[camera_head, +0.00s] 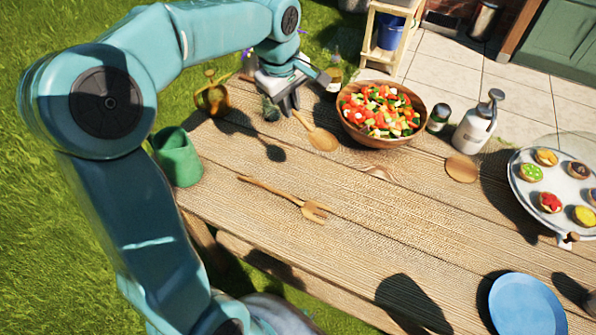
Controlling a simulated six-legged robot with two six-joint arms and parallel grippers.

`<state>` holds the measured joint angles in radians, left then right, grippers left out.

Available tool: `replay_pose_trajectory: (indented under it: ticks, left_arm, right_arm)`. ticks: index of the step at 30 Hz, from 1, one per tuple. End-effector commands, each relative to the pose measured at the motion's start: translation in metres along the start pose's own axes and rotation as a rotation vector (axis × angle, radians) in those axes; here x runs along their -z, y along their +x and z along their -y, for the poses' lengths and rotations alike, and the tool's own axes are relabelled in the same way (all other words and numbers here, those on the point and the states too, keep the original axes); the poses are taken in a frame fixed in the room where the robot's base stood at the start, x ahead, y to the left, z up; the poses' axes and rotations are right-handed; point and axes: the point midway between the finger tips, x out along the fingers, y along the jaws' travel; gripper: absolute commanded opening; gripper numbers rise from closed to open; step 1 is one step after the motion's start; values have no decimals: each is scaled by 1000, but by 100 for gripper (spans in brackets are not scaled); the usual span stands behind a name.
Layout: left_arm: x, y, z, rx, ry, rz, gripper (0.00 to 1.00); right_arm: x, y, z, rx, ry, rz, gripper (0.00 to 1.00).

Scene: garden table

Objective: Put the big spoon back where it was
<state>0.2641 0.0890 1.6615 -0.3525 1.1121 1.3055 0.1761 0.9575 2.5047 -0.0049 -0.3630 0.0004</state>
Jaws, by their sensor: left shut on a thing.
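A big wooden spoon (322,139) is near the back of the wooden table, left of the salad bowl. My left gripper (290,108) is shut on the end of its handle. The spoon's bowl points to the lower right, and a spoon-shaped shadow lies on the table to its left. A wooden fork-like utensil (312,211) lies alone on the table in front. My right gripper is not in view.
A wooden bowl of salad (372,142) stands right of the spoon. A green mug (178,158), a pump bottle (476,124), a tray of tarts (524,196) and a blue plate (524,305) stand around. The table's middle front is clear.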

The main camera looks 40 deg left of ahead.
Motion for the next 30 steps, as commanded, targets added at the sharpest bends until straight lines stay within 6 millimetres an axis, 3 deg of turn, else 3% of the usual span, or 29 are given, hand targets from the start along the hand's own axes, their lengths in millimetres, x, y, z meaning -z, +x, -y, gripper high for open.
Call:
replay_pose_trajectory:
  ticks: [2, 5, 18, 30]
  left_arm:
    - [-7, -7, -6, -1, -1, 37, 0]
    - [-12, 1, -6, 3, 1, 57, 0]
    - [-18, 120, 17, 5, 1, 57, 0]
    - [-21, 172, 27, 4, 1, 56, 0]
  right_arm:
    - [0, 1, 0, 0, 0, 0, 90]
    - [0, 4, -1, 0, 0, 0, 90]
    - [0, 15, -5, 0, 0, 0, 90]
    - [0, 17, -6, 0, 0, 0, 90]
